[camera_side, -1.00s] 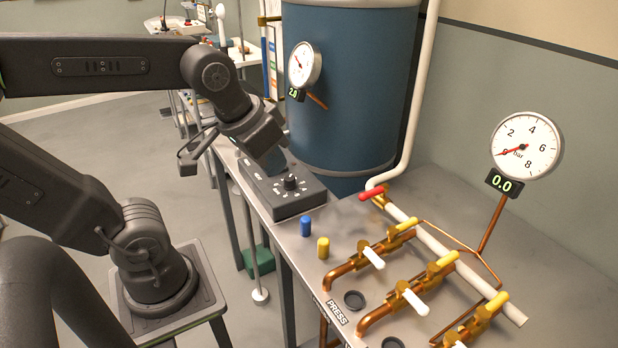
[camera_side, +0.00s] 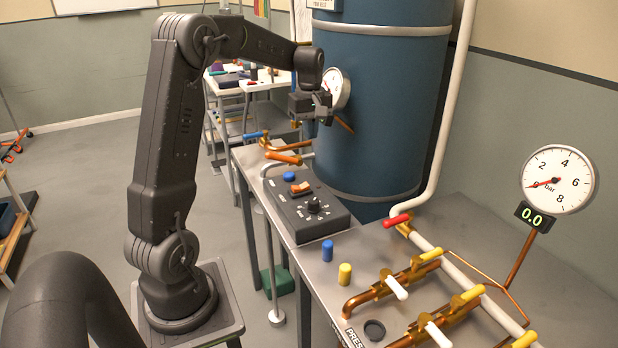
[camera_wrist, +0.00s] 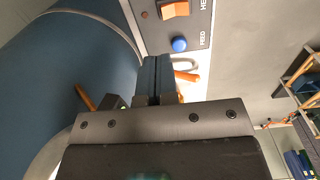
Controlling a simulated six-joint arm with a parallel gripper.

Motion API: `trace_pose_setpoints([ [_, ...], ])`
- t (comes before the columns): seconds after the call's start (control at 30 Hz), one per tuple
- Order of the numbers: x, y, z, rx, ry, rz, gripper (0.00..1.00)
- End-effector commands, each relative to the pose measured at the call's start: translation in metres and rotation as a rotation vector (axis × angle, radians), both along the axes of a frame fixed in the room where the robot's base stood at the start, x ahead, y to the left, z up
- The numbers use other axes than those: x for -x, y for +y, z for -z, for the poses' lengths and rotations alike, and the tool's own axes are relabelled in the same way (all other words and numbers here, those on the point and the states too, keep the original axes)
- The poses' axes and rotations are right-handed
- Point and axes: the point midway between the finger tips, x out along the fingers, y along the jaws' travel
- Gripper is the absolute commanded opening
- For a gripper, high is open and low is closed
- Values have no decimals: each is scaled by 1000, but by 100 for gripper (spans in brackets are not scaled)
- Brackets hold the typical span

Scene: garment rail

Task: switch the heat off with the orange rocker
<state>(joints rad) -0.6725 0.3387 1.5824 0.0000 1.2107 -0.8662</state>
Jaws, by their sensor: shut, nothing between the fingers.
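The orange rocker (camera_side: 300,187) sits on the dark control box (camera_side: 331,219) on the metal bench, beside a round blue button (camera_side: 289,177) and a black knob (camera_side: 314,206). In the wrist view the rocker (camera_wrist: 175,9) is at the top edge, partly cut off, with the blue button (camera_wrist: 179,44) below it. I cannot tell which way the rocker is tipped. My gripper (camera_side: 298,122) is raised above and behind the box, clear of the rocker, in front of the blue tank. In the wrist view its fingers (camera_wrist: 157,74) are shut together and empty.
The blue tank (camera_side: 379,100) with a gauge stands close to my gripper. Pipe valves with an orange handle (camera_side: 284,157) and a blue handle (camera_side: 254,134) lie past the box. Valves and a red handle (camera_side: 397,220) occupy the near bench.

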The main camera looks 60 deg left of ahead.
Motion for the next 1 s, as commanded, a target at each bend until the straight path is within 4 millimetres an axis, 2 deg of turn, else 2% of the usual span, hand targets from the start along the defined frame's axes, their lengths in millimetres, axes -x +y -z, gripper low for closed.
trace_pose_setpoints([
  [0.13,0,9,5,7,8,-35,0],
  [0.43,0,9,5,7,8,-34,0],
  [0.57,0,8,12,8,10,-33,0],
  [0.77,0,8,44,10,12,-32,0],
  [1.0,0,8,94,10,12,-32,0],
])
